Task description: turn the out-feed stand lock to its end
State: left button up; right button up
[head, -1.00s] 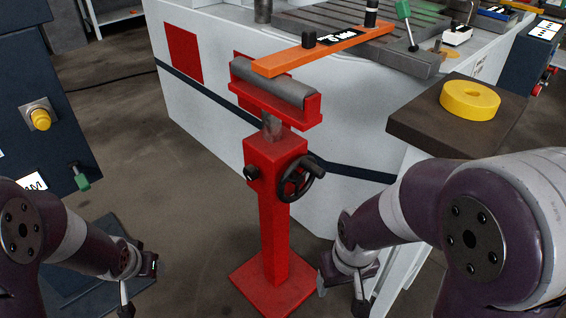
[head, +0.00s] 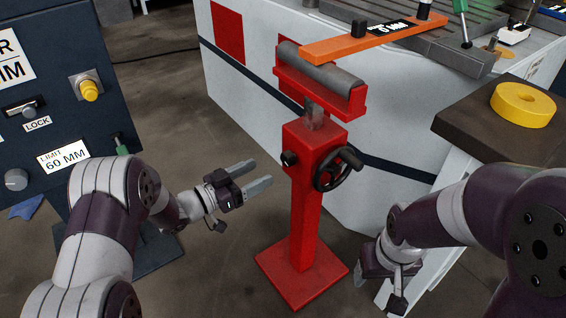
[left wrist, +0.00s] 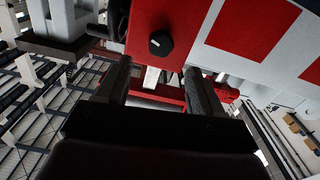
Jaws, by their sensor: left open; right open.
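The red out-feed stand (head: 303,200) stands on the floor at the centre of the head view, with a roller on top. Its lock is the small black knob (head: 289,158) on the left face of the stand's head. In the left wrist view the knob (left wrist: 161,43) shows a white mark and lies beyond the fingers, roughly between them. My left gripper (head: 260,172) is open and empty, left of the post, a little below the knob and apart from it. My right gripper (head: 374,270) is low, right of the stand; its fingers are hard to see.
A black handwheel (head: 337,168) sits on the stand's right side. An orange bar (head: 350,42) reaches over the roller (head: 333,76). The white machine (head: 240,75) stands behind, a dark control cabinet (head: 60,110) at left.

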aim_at(284, 160)
pick_arm(q)
jog(key=b+x, duration=0.1)
jog(key=x, duration=0.2)
jog(key=b+x, duration=0.1)
jog(key=x, duration=0.3)
jog(key=shift+w+d+f, duration=0.2)
jog(key=shift+w+d+r, duration=0.15)
jog(key=shift+w+d, duration=0.15)
jog(key=shift+d, duration=0.1)
jog(key=c, duration=1.1)
